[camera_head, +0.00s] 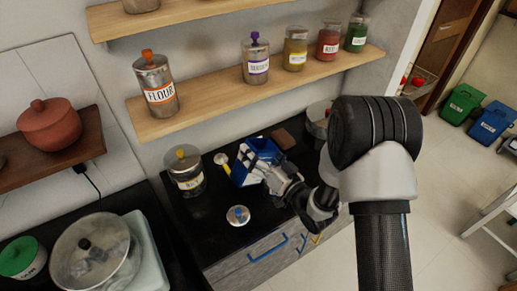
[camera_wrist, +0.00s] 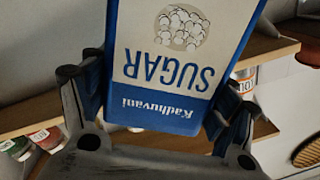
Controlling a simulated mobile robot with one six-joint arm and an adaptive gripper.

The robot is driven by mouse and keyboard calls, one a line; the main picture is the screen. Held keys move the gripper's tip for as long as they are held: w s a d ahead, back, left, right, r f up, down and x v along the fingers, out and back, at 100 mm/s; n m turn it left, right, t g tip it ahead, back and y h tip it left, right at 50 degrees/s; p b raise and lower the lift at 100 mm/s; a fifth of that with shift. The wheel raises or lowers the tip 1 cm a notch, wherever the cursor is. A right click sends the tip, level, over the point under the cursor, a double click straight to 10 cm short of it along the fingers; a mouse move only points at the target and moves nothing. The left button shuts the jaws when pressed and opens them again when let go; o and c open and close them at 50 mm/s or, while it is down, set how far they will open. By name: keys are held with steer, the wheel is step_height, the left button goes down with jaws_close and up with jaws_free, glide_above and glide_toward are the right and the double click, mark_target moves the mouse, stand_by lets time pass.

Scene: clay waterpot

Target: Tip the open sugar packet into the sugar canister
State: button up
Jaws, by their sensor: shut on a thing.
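The sugar packet (camera_wrist: 185,60) is blue and white. In the wrist view its "SUGAR" lettering is upside down, and its far end runs out of the picture. My gripper (camera_wrist: 160,115) is shut on it, a finger on each side. In the head view the packet (camera_head: 243,170) is tilted above the black counter, partly covered by my gripper (camera_head: 258,172). Its opening is not clear. A clear canister (camera_head: 188,178) with a yellow-knobbed lid stands left of it; its label is unreadable. A metal container (camera_head: 318,112) behind my arm is partly hidden; I cannot tell which is the sugar canister.
A round lid with a blue knob (camera_head: 238,215) lies on the black counter (camera_head: 205,235). A brown block (camera_head: 283,138) lies behind the packet. The wooden shelf (camera_head: 215,94) above holds a flour canister (camera_head: 156,88) and several others. A glass-lidded pot (camera_head: 95,252) stands lower left.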

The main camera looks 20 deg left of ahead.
step_height(320, 180, up, 4)
steer(key=n+p, duration=0.2)
steer(key=shift+w+d+n, duration=0.1)
steer(key=shift+n, duration=0.3)
steer(key=b, duration=0.3)
steer(key=shift+f, duration=0.4)
steer(key=shift+w+d+r+n, duration=0.2)
steer(key=shift+r+n, duration=0.1)
steer(key=shift+n, duration=0.3)
steer(key=shift+r+n+p, duration=0.2)
steer(key=shift+n+p, duration=0.15)
steer(key=shift+n, duration=0.45)
steer(key=shift+r, duration=0.1)
step_height(320, 180, up, 5)
steer(key=p, duration=0.2)
glide_above(265, 152)
steer(key=w+a, duration=0.2)
steer(key=shift+w+d, duration=0.1)
